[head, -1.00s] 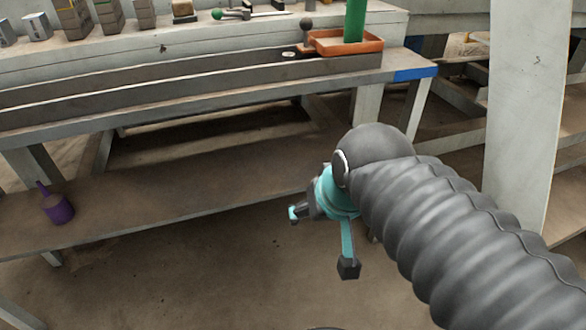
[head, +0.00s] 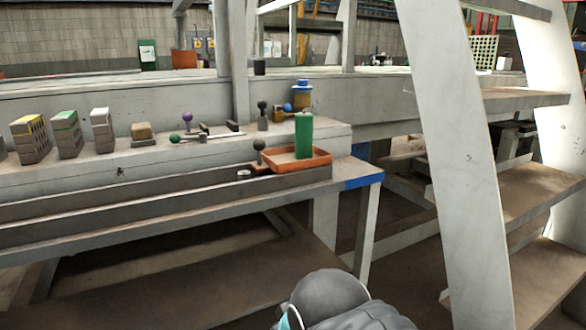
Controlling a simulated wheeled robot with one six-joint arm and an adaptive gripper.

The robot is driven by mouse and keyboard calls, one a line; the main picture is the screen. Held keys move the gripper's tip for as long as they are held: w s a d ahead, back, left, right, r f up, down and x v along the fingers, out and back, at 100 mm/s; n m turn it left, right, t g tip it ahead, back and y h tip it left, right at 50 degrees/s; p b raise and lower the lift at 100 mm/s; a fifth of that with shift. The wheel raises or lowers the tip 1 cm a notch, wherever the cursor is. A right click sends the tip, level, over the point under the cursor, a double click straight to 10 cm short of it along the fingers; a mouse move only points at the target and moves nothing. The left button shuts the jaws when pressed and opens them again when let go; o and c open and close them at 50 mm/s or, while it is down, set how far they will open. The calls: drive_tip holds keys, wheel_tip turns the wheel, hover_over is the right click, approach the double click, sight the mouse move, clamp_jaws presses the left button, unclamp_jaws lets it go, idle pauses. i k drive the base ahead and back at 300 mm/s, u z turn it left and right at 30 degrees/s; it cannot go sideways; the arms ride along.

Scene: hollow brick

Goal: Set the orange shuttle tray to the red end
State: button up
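The orange shuttle tray (head: 312,166) sits at the right end of a long dark rail (head: 120,195) on the bench, close to a blue-painted corner (head: 364,181). A tall green block (head: 303,135) stands upright in the tray. A dark ball knob (head: 259,145) stands at the tray's left side. No red end shows; the rail runs out of the picture at the left. My arm shows at the bottom, below and in front of the bench. Only a sliver of teal near my wrist is visible; my gripper's fingers are out of the picture.
A raised ledge behind the rail holds several brick stacks (head: 67,134), a tan block (head: 142,132), ball-ended levers (head: 188,118) and a blue-and-yellow container (head: 302,95). A pale slanted post (head: 462,150) stands right of the bench, with shelves (head: 540,185) beyond it.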

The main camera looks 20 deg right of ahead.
sight(280, 159)
drive_tip(key=k, duration=0.5)
drive_tip(key=z, duration=1.3)
drive_tip(key=i, duration=0.6)
drive_tip(key=u, duration=0.25)
